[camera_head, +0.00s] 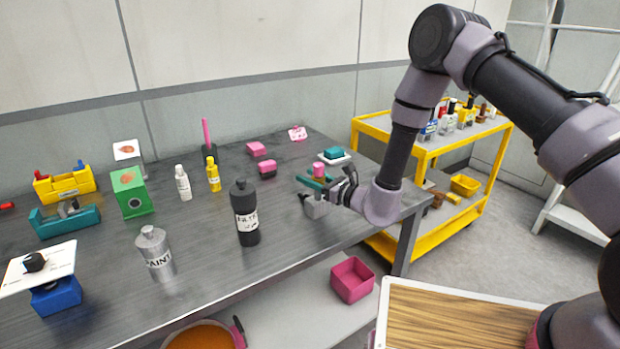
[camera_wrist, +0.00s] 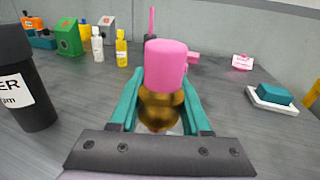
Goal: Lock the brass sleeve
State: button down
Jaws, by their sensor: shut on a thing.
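A brass-coloured rounded part (camera_wrist: 160,108), which looks like the brass sleeve, sits between my gripper's teal fingers in the wrist view. A pink cylindrical piece (camera_wrist: 166,65) stands on top of it. My gripper (camera_wrist: 160,88) is shut on the brass part, with one finger on each side. In the head view, my gripper (camera_head: 318,184) is low over the right end of the bench, with the pink piece (camera_head: 319,169) showing above the fingers.
A dark bottle (camera_head: 245,212) stands left of my gripper. Pink blocks (camera_head: 267,168) and a teal block on a white dish (camera_head: 334,154) lie behind it. A yellow cart (camera_head: 430,150) stands beyond the bench's right end. The bench's middle has bare room.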

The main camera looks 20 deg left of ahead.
dwell(0.4)
jog(key=shift+d+f, duration=0.1)
jog(key=shift+f, duration=0.95)
jog(key=shift+c, duration=1.8)
grip_release()
jog(key=v, duration=1)
jog(key=shift+s+d, duration=0.2)
jog(key=shift+d, duration=0.1)
